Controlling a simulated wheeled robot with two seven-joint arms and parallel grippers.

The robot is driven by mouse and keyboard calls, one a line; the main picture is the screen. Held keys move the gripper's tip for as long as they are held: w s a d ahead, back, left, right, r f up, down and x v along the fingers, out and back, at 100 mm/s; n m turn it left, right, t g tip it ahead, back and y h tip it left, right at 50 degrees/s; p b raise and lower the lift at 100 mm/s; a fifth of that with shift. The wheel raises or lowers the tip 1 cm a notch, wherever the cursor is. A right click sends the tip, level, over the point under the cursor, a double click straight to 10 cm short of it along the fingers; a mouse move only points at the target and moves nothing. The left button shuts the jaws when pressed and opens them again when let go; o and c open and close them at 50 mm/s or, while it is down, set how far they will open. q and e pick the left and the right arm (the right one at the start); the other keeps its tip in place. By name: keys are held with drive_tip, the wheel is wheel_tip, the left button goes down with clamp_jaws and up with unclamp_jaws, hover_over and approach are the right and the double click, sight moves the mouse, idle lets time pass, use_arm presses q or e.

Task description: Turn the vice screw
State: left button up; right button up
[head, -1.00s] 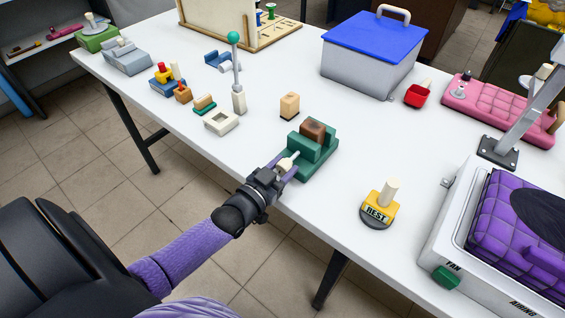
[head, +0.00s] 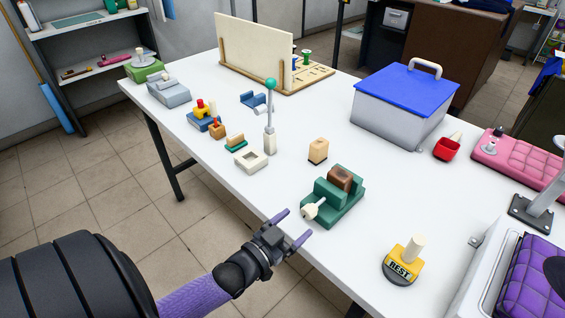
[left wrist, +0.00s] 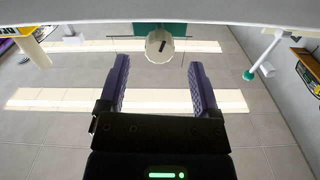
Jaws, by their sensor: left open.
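The green vice (head: 345,200) stands near the table's front edge with a brown block (head: 340,178) between its jaws. Its cream-white screw knob (head: 309,211) faces the front edge. My left gripper (head: 297,226) is open and empty, just off the table's edge, apart from the knob. In the left wrist view the round knob (left wrist: 160,46) with a dark mark on its face lies beyond and between the open fingers (left wrist: 161,78). The green vice body (left wrist: 177,30) shows behind it. My right gripper is not in view.
A yellow "REST" stand (head: 403,260) is right of the vice. A wooden block (head: 318,150), a white square tray (head: 251,160) and a lever with a teal ball (head: 270,85) stand behind and left. A blue-lidded box (head: 405,100) is further back.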

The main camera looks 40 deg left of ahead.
use_arm(q)
drive_tip(key=s, duration=0.5)
drive_tip(key=shift+s+a+p, duration=0.1)
drive_tip(key=shift+a+p, duration=0.1)
drive_tip(key=shift+p, duration=0.1)
